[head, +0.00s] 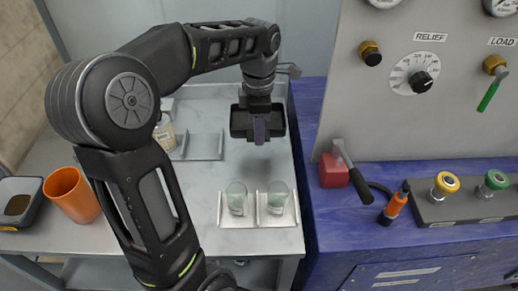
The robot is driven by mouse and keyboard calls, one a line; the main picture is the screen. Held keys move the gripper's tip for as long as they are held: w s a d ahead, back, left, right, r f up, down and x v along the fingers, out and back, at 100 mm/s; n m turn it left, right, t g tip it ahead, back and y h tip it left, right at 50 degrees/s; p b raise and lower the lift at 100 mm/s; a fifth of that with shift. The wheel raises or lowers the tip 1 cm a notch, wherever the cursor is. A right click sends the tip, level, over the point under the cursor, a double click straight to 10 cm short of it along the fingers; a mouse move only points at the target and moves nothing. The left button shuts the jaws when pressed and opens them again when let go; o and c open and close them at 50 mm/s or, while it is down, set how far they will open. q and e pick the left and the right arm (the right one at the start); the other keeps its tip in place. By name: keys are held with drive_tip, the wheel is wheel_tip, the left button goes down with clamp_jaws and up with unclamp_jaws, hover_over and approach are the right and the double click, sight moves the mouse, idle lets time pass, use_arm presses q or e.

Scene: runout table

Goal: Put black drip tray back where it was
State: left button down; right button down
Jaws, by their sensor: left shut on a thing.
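The black drip tray (240,121) is a small dark rectangular tray over the back right part of the grey table. My left gripper (261,130) comes down on it from above and is shut on it. The wrist and fingers cover the middle of the tray. An empty grey metal holder (204,146) with raised side edges lies on the table to the left of the tray. My right gripper is not in view.
Two clear glasses (237,198) (277,196) stand in light holders near the front. A bottle (165,134) is partly behind my arm. An orange cup (72,194) and a dark container (18,201) stand at left. A blue bench (330,226) with a control panel (430,110) borders the right.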

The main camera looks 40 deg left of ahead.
use_arm(q)
drive_tip(key=shift+f+p, duration=0.35)
drive_tip(key=shift+f, duration=2.8)
drive_tip(key=shift+f, duration=1.85)
drive_tip(key=shift+f, duration=0.25)
drive_tip(key=c, duration=1)
unclamp_jaws()
drive_tip(key=shift+r, duration=0.1)
drive_tip(key=shift+o, duration=0.2)
drive_tip(key=shift+r, duration=0.15)
